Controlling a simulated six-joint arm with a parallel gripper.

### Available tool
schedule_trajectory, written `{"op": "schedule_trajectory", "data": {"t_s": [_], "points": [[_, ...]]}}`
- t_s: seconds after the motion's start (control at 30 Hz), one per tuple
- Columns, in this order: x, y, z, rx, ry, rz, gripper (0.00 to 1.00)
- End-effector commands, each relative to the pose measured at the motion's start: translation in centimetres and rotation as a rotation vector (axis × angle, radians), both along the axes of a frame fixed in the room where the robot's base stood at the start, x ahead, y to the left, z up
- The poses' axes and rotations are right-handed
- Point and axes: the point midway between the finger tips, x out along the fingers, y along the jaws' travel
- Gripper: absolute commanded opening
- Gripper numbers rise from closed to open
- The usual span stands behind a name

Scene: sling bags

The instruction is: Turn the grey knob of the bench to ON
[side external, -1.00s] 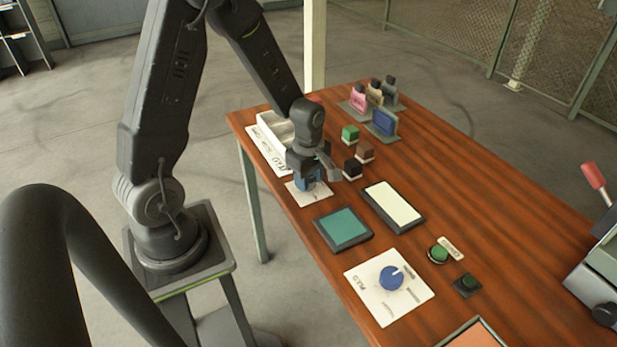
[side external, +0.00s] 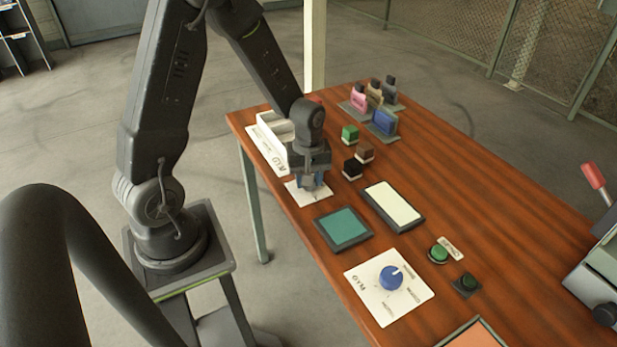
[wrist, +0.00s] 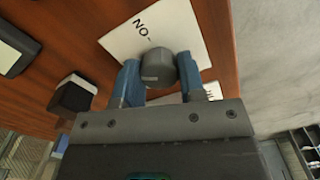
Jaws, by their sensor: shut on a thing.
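The grey knob (wrist: 158,66) sits on a white plate (wrist: 185,32) printed with "ON" lettering beside the knob in the wrist view. My gripper (wrist: 160,80) is around the knob, with one blue finger on each side, and is shut on it. More lettering on the plate is partly covered by my gripper. In the side view my gripper (side external: 309,182) is low over the same white plate (side external: 297,196) at the near left part of the bench (side external: 470,205). It hides the knob there, and the pointer's exact setting is hard to read.
A blue knob (side external: 391,278) on its own white plate stands farther along the bench. A teal pad (side external: 343,228) and a white pad (side external: 394,205) lie between. Small black (side external: 352,169), brown (side external: 365,151) and green (side external: 350,134) blocks and a white tray (side external: 268,130) are close to my gripper.

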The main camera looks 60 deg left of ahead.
Motion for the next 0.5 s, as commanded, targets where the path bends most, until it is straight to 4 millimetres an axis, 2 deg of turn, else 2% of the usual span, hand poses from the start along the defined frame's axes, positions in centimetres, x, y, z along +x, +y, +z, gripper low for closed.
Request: {"op": "schedule_trajectory", "data": {"t_s": [0.5], "points": [[0.07,0.01,0.07,0.001,-0.001,-0.491,0.13]]}}
